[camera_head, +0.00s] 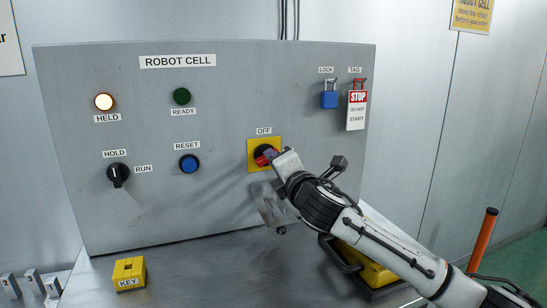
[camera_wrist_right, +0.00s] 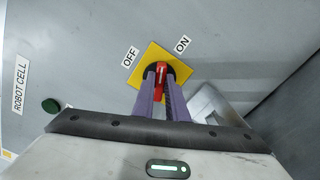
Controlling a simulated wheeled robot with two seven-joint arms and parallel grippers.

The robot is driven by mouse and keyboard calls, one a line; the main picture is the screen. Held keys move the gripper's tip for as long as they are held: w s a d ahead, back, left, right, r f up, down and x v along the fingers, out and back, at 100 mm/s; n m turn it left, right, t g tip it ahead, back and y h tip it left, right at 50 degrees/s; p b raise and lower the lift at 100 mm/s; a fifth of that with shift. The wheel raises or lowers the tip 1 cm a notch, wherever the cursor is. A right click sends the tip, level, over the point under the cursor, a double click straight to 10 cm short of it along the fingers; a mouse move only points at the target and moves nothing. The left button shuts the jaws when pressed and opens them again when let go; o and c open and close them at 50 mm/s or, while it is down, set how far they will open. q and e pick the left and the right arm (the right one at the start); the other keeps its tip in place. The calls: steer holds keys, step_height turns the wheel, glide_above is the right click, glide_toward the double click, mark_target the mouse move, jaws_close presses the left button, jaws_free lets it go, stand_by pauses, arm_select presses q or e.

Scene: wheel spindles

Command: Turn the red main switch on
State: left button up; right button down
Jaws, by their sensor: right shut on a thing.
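The red main switch (camera_head: 261,160) sits on a yellow square plate (camera_head: 252,145) on the grey panel, under the OFF label (camera_head: 264,132). My right gripper (camera_head: 268,155) covers much of it and hides the ON label in the head view. In the right wrist view, the purple fingers of my right gripper (camera_wrist_right: 160,93) are shut on the red handle (camera_wrist_right: 161,77), one on each side. There the handle points roughly between the OFF label (camera_wrist_right: 131,57) and the ON label (camera_wrist_right: 182,45). My left gripper is not in view.
A blue padlock (camera_head: 329,99) and a STOP tag (camera_head: 357,110) hang right of the switch. The HELD lamp (camera_head: 104,101) is lit; the READY lamp (camera_head: 181,96) looks dark. A yellow KEY block (camera_head: 129,272) stands on the metal table. A yellow case (camera_head: 365,265) lies under my right arm.

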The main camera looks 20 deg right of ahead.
steer(key=m+p, duration=0.1)
steer(key=m, duration=0.4)
steer(key=shift+f, duration=0.2)
stand_by(0.6)
steer(key=c, duration=1.8)
jaws_free()
steer(key=shift+o, duration=0.2)
steer(key=s+b, duration=0.1)
steer(key=s, duration=0.9)
steer(key=shift+s+d, duration=0.2)
